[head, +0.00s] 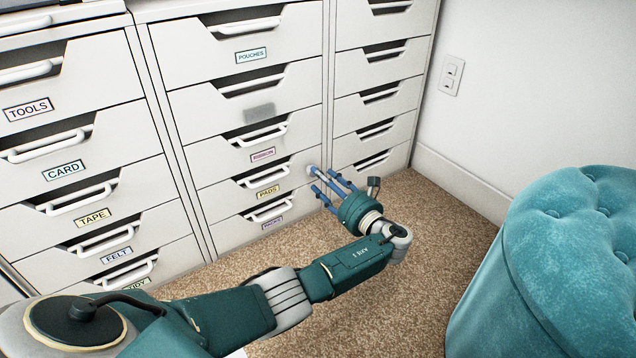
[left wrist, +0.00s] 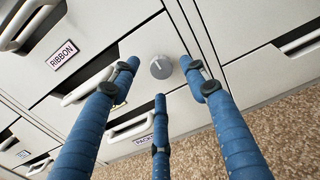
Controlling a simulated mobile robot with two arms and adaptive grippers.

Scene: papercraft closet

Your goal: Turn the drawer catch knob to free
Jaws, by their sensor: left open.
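The round grey catch knob (left wrist: 161,67) sits on the white drawer front, to the right of the handle, with a pale line on its face. In the head view it is a small pale spot (head: 310,169) at the right end of the PADS drawer (head: 225,196), partly hidden by my fingers. My left gripper (head: 321,181) has three blue fingers spread open. In the left wrist view the open fingers (left wrist: 160,80) frame the knob, two at its sides and one below. No finger is clearly touching it. My right gripper is not in view.
White drawer stacks fill the left and back, with protruding handles close by, such as the RIBBON drawer's (head: 262,136). A teal tufted ottoman (head: 560,270) stands at the right. Brown carpet (head: 425,240) lies clear between. A wall outlet (head: 452,75) is at the back right.

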